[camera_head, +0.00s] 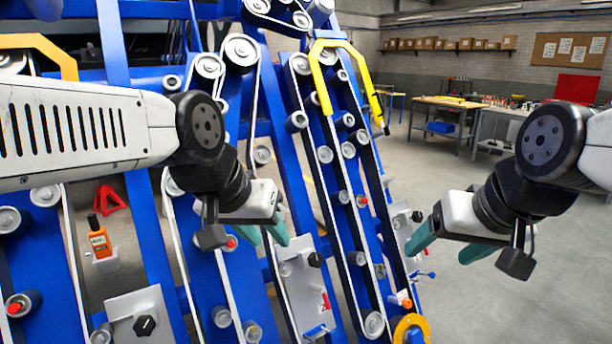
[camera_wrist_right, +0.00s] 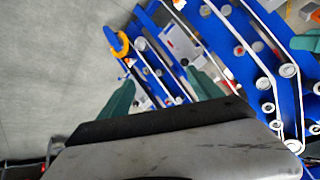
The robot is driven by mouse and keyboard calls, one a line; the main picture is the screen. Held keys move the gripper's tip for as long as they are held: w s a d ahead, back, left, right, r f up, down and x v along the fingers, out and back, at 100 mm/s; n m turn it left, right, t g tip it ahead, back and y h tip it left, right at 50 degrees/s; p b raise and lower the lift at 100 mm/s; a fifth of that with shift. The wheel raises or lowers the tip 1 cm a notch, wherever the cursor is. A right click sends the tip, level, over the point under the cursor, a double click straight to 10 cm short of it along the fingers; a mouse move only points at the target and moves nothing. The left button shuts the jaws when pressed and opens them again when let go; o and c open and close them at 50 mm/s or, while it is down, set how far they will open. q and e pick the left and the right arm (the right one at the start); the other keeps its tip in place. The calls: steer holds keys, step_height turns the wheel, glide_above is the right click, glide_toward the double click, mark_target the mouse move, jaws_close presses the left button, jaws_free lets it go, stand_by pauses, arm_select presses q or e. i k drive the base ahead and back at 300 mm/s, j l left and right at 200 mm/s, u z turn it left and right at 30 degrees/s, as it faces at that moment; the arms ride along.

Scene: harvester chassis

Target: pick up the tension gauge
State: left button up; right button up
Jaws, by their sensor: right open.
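The tension gauge appears to be the orange handheld device with a dark top (camera_head: 100,240). It stands upright on a small pale plate at the left of the head view, below my left forearm. My left gripper (camera_head: 266,236) is to the right of it, in front of the blue chassis, with its teal fingers apart and nothing seen between them. My right gripper (camera_head: 448,246) is far to the right, beside the chassis, open and empty. Its spread teal fingers also show in the right wrist view (camera_wrist_right: 162,92). I cannot make out the gauge in that view.
The blue chassis (camera_head: 137,120) with belts and pulleys fills the left and middle. A yellow handle (camera_head: 318,75) and an orange ring (camera_head: 424,322) stick out from it. A red stand (camera_head: 108,200) is on the floor behind. Open floor lies right, with workbenches (camera_head: 446,103) beyond.

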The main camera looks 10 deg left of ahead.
mark_target(98, 236)
steer(key=u, duration=1.85)
steer(key=i+j+u, duration=0.1)
steer(key=u, duration=0.25)
steer(key=i+u, duration=0.25)
steer(key=u, duration=0.15)
